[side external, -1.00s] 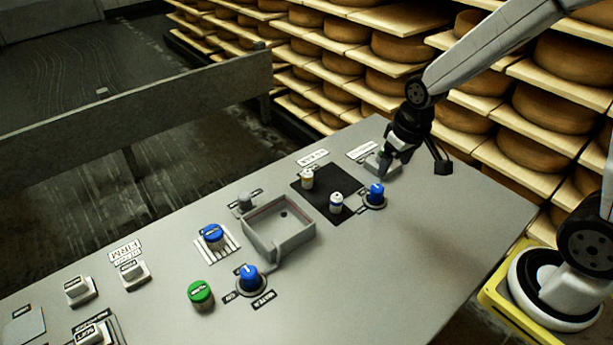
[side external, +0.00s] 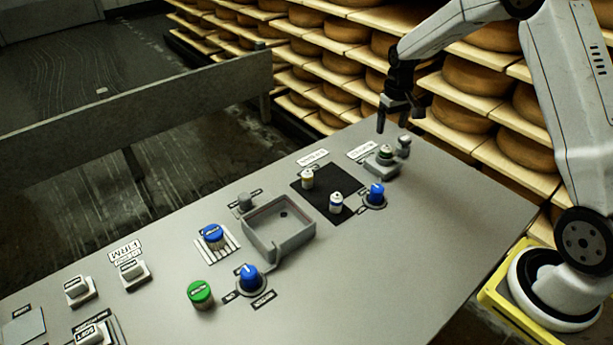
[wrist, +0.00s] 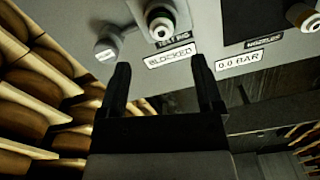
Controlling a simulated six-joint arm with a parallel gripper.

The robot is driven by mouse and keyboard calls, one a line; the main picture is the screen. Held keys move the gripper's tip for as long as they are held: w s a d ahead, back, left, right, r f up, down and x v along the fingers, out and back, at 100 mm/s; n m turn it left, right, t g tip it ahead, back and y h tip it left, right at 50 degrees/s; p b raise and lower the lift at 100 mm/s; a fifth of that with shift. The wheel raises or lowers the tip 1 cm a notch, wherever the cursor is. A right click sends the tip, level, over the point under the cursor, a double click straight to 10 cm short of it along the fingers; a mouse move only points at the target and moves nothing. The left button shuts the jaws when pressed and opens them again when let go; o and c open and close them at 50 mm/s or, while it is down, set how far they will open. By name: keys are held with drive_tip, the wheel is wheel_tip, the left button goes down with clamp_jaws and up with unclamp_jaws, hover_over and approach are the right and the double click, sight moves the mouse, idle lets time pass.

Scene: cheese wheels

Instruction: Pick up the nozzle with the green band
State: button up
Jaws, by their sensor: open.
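A nozzle with what looks like a dark green band (side external: 386,152) stands upright on the grey test rig block (side external: 378,167) at the panel's far end. It also shows in the wrist view as a pale ringed nozzle (wrist: 160,24), its band colour unclear there. My gripper (side external: 399,116) is open and empty, above the rig and apart from the nozzle. In the wrist view my open fingers (wrist: 165,66) point toward the rig, with nothing between them. A yellow-banded nozzle (side external: 307,179) and a blue-banded nozzle (side external: 336,203) stand on the black mat (side external: 318,190).
A grey knob (side external: 404,143) stands close beside the rig. Displays read BLOCKED (wrist: 168,55) and 0.0 BAR (wrist: 239,64). A blue dial (side external: 376,193), a grey basin (side external: 301,239) and a green button (side external: 200,293) are on the panel. Cheese shelves (side external: 470,75) rise behind.

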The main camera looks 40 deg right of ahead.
sight(387, 146)
drive_tip(key=shift+a+f, duration=0.1)
drive_tip(key=shift+f, duration=3.8)
clamp_jaws()
